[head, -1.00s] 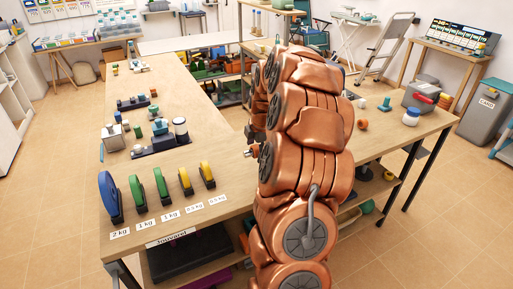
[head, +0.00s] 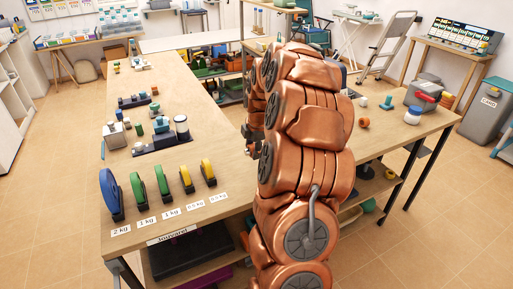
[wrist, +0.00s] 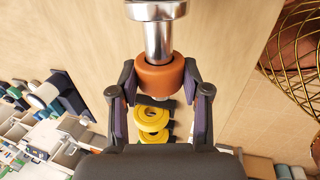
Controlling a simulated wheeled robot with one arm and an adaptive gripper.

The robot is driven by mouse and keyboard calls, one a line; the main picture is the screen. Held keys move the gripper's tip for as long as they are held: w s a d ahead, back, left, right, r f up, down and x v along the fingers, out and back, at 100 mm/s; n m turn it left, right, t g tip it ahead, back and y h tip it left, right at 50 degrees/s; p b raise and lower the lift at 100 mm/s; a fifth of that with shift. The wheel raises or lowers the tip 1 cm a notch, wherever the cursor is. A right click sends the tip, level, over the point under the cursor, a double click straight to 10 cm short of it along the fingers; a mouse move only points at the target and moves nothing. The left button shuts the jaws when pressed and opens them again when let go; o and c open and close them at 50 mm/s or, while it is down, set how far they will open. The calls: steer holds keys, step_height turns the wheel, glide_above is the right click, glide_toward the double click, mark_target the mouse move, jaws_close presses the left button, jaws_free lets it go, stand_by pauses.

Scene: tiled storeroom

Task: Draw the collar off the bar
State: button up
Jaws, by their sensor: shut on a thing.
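In the wrist view, an orange-brown collar (wrist: 160,76) sits around the lower end of a shiny silver bar (wrist: 158,38). The bar has a wider silver part at the top of the picture. My gripper (wrist: 160,86) is shut on the collar, one dark finger on each side. A short pale end shows just below the collar. In the head view, my copper-coloured arm hides most of the bar and collar. Only a small part of my gripper (head: 252,149) shows at the arm's left edge.
Yellow discs (wrist: 152,121) lie beyond my gripper. In the head view, a blue disc (head: 112,192), green discs (head: 138,190) and yellow discs stand at the bench's (head: 215,175) front left. A white jar (head: 412,117) and orange ring (head: 365,122) stand right of my arm.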

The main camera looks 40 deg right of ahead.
steer(key=w+a+b, duration=0.1)
steer(key=w+a, duration=0.1)
steer(key=a, duration=0.5)
steer(key=shift+w, duration=0.2)
stand_by(0.8)
